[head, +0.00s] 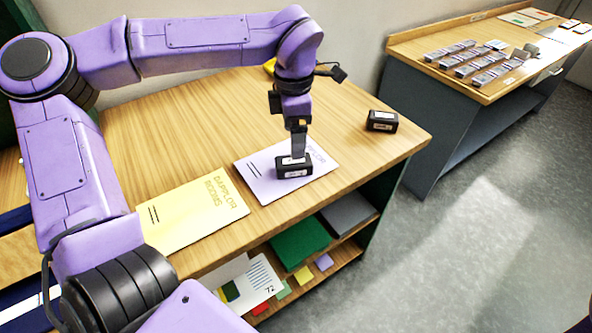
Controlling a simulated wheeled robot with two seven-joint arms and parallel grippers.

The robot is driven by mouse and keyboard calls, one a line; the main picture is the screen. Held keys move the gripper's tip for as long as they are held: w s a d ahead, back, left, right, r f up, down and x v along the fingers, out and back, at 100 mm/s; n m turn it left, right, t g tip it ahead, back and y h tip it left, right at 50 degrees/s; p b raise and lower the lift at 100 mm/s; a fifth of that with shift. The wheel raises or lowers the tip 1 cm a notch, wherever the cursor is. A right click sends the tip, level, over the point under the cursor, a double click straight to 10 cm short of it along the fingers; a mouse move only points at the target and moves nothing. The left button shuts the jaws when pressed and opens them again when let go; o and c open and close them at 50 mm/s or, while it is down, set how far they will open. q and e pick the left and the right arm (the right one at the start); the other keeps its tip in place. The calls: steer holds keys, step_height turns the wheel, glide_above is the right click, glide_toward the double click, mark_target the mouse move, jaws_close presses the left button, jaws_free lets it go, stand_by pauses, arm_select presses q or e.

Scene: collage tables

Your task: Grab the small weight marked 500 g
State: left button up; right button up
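A small black block-shaped weight with a pale label (294,170) sits on the lilac sheet (322,161) on the wooden table. A second, similar black weight (382,122) stands near the table's right corner. The markings on both are too small to read, so I cannot tell which is 500 g. My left gripper (298,156) points down at the weight on the lilac sheet, its fingertips at the weight's top. I cannot tell whether the fingers are apart or closed on it. My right gripper is not in view.
A yellow printed sheet (192,214) lies left of the lilac one. A yellow object (269,66) is partly hidden behind my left arm. Shelves below hold a green item (299,243) and coloured cards. Another table (431,76) at the right carries rows of small blocks.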

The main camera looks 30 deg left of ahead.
mark_target(294, 166)
arm_select(q)
step_height(294, 166, down, 9)
steer(key=shift+a+r+p, duration=0.1)
steer(key=shift+r+p, duration=0.05)
steer(key=shift+p, duration=0.35)
steer(key=shift+r, duration=0.1)
steer(key=c, duration=1.5)
